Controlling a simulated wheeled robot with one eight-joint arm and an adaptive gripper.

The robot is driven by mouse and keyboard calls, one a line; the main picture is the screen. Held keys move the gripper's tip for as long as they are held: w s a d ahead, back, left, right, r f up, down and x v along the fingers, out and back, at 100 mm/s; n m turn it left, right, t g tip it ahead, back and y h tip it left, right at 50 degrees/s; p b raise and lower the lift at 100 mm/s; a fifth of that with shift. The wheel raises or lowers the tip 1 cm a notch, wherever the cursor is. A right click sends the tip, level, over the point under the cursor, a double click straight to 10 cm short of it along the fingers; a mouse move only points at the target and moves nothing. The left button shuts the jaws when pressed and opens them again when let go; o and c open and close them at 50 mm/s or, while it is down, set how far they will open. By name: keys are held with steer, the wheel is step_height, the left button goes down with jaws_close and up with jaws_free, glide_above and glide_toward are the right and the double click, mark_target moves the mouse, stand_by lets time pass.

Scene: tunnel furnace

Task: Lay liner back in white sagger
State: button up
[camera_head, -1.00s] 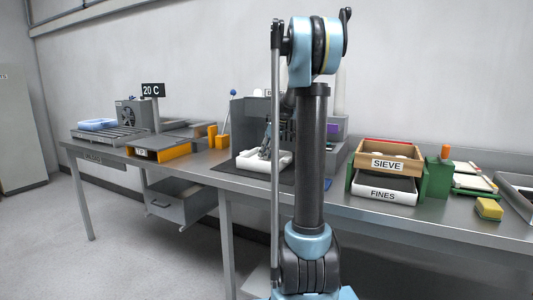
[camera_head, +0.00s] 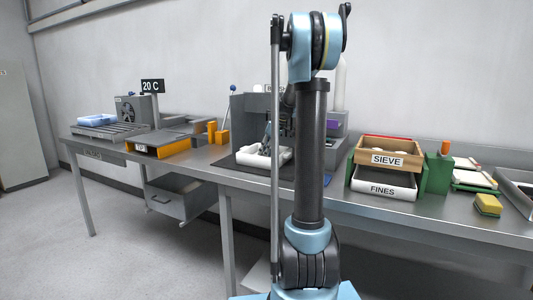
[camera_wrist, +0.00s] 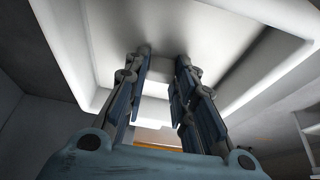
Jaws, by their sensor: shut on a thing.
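The white sagger (camera_head: 281,158) sits on a dark mat in front of a grey machine, partly hidden behind my arm. My gripper (camera_head: 266,150) points down into it. In the wrist view the sagger (camera_wrist: 75,65) fills the upper part, with its pale rim and walls around my gripper (camera_wrist: 160,72). The fingers reach inside the sagger and stand a little apart, shut on a pale thing that I take for the liner. The liner's outline does not stand out from the white sagger, so how it lies is unclear.
The grey machine (camera_head: 245,117) stands close behind the sagger. To the right are a SIEVE box (camera_head: 371,144) above a FINES tray (camera_head: 401,182), and a yellow block (camera_head: 488,207).

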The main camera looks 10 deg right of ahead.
steer(key=shift+f, duration=0.1)
steer(key=o, duration=1.1)
steer(key=shift+c, duration=0.2)
steer(key=v, duration=0.7)
steer(key=s+a+f+m, duration=0.1)
steer(key=s+a+m, duration=0.2)
steer(key=s, duration=1.1)
steer(key=s+f+m+h, duration=0.1)
steer(key=s+f+m, duration=0.2)
steer(key=s+f, duration=0.6)
steer(key=s+f+m+h, duration=0.2)
steer(key=s+f+m, duration=0.2)
steer(key=s+f, duration=0.6)
steer(key=s, duration=0.9)
steer(key=shift+d+f+m+h, duration=0.3)
steer(key=shift+d+f, duration=0.05)
